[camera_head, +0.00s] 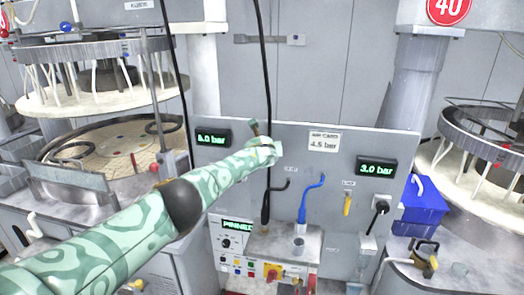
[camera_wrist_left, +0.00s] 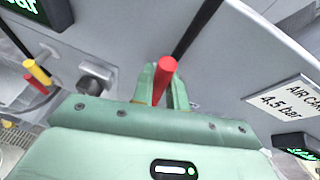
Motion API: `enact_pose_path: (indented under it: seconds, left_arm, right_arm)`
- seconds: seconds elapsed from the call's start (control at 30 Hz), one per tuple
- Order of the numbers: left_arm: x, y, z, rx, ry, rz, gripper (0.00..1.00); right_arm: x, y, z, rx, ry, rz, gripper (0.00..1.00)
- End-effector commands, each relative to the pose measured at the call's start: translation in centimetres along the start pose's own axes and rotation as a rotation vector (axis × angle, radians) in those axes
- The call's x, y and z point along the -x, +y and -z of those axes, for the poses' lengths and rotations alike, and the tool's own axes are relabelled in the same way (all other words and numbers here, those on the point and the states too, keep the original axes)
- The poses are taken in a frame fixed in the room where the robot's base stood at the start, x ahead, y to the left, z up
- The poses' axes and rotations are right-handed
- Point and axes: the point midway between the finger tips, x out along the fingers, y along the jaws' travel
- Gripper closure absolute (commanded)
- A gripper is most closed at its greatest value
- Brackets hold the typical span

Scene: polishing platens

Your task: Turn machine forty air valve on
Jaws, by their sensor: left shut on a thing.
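My left gripper (camera_head: 264,140) is raised against the grey panel (camera_head: 282,136), between two green displays. In the left wrist view its fingers (camera_wrist_left: 165,85) are shut on a red handle (camera_wrist_left: 163,72), which sticks out between them. In the head view the hand mostly hides this handle. The left display (camera_head: 213,138) reads a bar value whose first digit is unclear. The right display (camera_head: 376,168) reads 3.0 bar. A card (camera_head: 324,140) between them reads 4.5 bar. The red 40 sign (camera_head: 449,9) is at top right. My right gripper is not in view.
A black cable (camera_head: 260,60) hangs down close by the hand. Below are a blue hose (camera_head: 308,198), a yellow lever (camera_head: 347,203) and a control box (camera_head: 238,242). Polishing machines stand left and right. A blue bin (camera_head: 422,205) is right of the panel.

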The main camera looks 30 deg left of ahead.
Motion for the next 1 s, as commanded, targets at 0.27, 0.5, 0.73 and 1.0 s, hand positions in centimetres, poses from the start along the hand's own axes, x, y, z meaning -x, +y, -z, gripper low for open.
enact_pose_path:
  seconds: [0.27, 0.5, 0.73, 1.0]
  left_arm:
    - [0.02, -0.58, 0.50, -0.102, -0.017, -0.042, 1.00]
    - [0.03, -0.71, 0.57, -0.132, -0.022, -0.054, 1.00]
    - [0.02, -0.69, 0.63, -0.135, -0.022, -0.055, 1.00]
    - [0.03, -0.70, 0.57, -0.134, -0.023, -0.055, 0.63]
  right_arm:
    - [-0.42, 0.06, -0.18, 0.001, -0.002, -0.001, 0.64]
    - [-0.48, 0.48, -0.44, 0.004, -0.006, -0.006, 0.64]
    - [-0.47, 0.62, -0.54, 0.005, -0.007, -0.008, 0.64]
    - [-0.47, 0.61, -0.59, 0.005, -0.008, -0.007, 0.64]
